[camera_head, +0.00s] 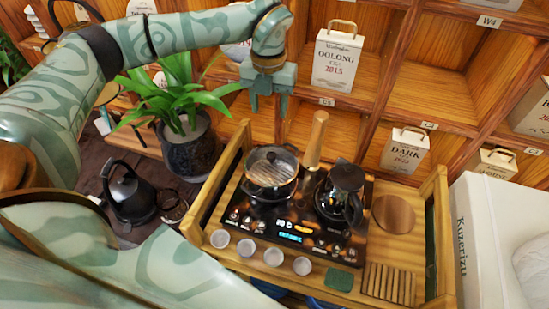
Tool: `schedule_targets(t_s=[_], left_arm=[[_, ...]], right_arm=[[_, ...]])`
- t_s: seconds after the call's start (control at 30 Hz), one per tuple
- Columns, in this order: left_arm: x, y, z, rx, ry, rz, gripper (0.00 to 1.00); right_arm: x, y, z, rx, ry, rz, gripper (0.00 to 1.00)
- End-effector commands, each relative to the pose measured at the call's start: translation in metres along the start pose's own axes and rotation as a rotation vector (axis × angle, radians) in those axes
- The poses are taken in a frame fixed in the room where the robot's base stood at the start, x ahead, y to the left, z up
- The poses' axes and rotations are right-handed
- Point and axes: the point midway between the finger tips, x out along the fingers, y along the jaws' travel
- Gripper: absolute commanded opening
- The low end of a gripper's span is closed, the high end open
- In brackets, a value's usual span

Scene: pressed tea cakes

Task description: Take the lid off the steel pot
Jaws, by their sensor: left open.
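The steel pot (270,194) stands on the left side of the black cooktop. Its round see-through lid (271,164) lies on top of it, with a small dark knob and a brownish tint showing through. My left gripper (269,110) is open and empty, pointing down. It is higher in the picture than the lid and apart from it. A thick wooden handle (315,140) rises just right of the pot; I cannot tell whether it joins it. My right gripper is not in view.
A black kettle with a glass body (347,182) stands right of the pot. Small white cups (246,247) line the cart's front edge. A potted plant (190,150) and a black kettle (130,190) are at left. Wooden shelves (445,97) with tea boxes stand behind.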

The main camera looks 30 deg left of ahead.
Motion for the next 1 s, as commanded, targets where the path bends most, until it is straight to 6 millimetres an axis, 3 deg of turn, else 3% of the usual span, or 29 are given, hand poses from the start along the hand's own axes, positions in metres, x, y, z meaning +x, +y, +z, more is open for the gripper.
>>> schedule_targets(t_s=[0.2, 0.4, 0.63, 0.83, 1.0], left_arm=[[0.054, 0.001, -0.002, -0.001, 0.008, 0.004, 0.51], [0.093, -0.001, -0.002, 0.001, 0.006, 0.002, 0.51], [0.112, -0.002, -0.004, 0.002, 0.005, 0.001, 0.51], [0.145, -0.006, -0.009, 0.002, 0.005, 0.001, 0.51], [0.155, -0.006, -0.009, 0.003, 0.003, 0.0, 0.51]], right_arm=[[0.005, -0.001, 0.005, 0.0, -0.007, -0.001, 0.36], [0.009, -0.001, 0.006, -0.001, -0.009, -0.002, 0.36], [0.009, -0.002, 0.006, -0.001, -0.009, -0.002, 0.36], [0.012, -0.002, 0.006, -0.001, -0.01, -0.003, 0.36], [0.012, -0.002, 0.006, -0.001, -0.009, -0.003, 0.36]])
